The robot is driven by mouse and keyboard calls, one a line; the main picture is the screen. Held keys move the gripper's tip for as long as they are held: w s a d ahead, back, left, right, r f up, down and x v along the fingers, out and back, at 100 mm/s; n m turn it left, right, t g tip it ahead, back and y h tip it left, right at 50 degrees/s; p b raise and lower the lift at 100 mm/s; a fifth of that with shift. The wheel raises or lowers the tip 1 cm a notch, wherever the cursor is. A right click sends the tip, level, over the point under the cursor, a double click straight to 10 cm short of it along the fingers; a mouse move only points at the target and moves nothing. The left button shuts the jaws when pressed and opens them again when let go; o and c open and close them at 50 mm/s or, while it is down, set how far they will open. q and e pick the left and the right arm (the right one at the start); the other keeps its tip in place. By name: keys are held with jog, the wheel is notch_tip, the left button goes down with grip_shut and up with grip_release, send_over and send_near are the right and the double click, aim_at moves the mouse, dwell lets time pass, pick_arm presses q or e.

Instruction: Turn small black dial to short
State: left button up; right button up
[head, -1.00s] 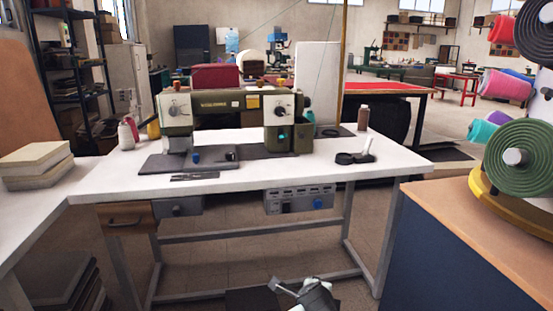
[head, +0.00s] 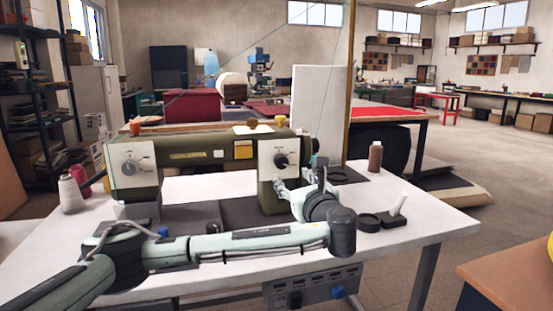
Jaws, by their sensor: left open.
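The olive-green and cream sewing machine (head: 200,152) stands on a white table. A small black dial (head: 281,160) sits on the cream panel at the right end of its front. My left arm reaches across the front of the machine from the lower left and bends back at the right. The dial's markings are too small to read. My right gripper is not in view.
Another dial (head: 129,167) is on the machine's left panel. A control box (head: 312,287) hangs under the table's front edge.

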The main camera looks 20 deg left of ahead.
aim_at(282, 164)
pick_arm(q)
jog(key=x, duration=0.5)
jog(key=r+x, duration=0.1)
jog(key=x, duration=0.1)
jog(key=shift+w+a+p, duration=0.15)
jog(key=shift+a+p, duration=0.05)
jog(key=shift+p, duration=0.15)
jog(key=shift+w+a, duration=0.25)
jog(key=shift+w, duration=0.1)
jog(key=shift+c, duration=0.3)
jog(key=c, duration=1.1)
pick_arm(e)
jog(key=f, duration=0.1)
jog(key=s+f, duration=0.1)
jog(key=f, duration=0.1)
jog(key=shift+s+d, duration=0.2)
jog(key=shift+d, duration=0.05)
